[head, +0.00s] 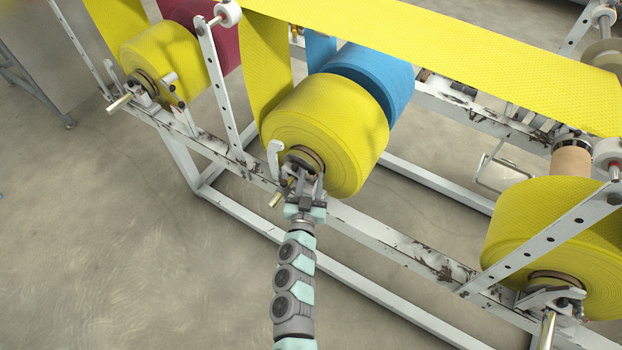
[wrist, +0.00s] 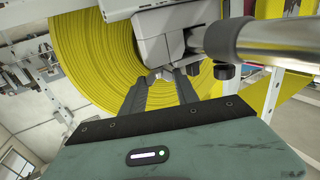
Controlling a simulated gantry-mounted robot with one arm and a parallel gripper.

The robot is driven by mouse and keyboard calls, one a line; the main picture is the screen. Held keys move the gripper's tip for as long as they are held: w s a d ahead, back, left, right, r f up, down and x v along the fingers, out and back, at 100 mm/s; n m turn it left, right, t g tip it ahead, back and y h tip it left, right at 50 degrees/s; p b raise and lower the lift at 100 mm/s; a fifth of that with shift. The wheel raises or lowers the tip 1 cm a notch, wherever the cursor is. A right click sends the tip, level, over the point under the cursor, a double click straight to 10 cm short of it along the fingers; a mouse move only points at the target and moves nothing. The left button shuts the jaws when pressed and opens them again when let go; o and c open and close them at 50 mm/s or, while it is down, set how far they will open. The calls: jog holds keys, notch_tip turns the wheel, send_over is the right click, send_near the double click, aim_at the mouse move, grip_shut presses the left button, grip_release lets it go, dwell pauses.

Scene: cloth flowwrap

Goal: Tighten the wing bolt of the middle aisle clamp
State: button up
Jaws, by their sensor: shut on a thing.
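The middle aisle clamp (wrist: 166,32) is a grey block in front of the middle yellow roll (head: 330,125), at the end of the roll's core. My gripper (head: 304,184) reaches up to this clamp from below in the head view. In the wrist view the two dark fingers of my gripper (wrist: 165,85) come close together under the clamp body. They are shut on a small grey part at their tips, where the wing bolt sits. The fingers hide most of the bolt, so its wing angle cannot be read.
A metal bar (wrist: 275,38) with a black knob (wrist: 226,70) passes right of the fingers in the wrist view. A pale frame rail (head: 400,245) runs below the rolls. Other yellow rolls stand at left (head: 160,60) and right (head: 555,240). The floor at left is clear.

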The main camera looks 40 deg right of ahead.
grip_shut()
jog(key=shift+r+p, duration=0.2)
jog(key=shift+p, duration=0.95)
jog(key=shift+w+r+m+g+h+p, duration=0.15)
jog(key=shift+m+g+h+p, duration=0.35)
jog(key=shift+p, duration=0.6)
jog(key=shift+a+m+g+h+p, duration=0.1)
jog(key=shift+m+g+h+p, duration=0.2)
jog(key=shift+m+g+p, duration=0.35)
jog(key=shift+w+f+m+g+h+b, duration=0.15)
jog(key=shift+f+m+g+h, duration=0.15)
jog(key=shift+g, duration=0.35)
jog(key=shift+f+m+g+h+b, duration=0.15)
jog(key=shift+m+g+h, duration=0.2)
jog(key=shift+g, duration=0.25)
jog(key=shift+w+a+f+m+g+b, duration=0.1)
jog(key=shift+m+g+b, duration=0.5)
jog(key=shift+g+b, duration=0.35)
jog(key=shift+m+g+h+b, duration=0.3)
jog(key=shift+g+b, duration=0.15)
jog(key=shift+b, duration=0.2)
jog(key=shift+m+g+b, duration=0.3)
jog(key=shift+g+b, duration=0.1)
jog(key=shift+b, duration=0.05)
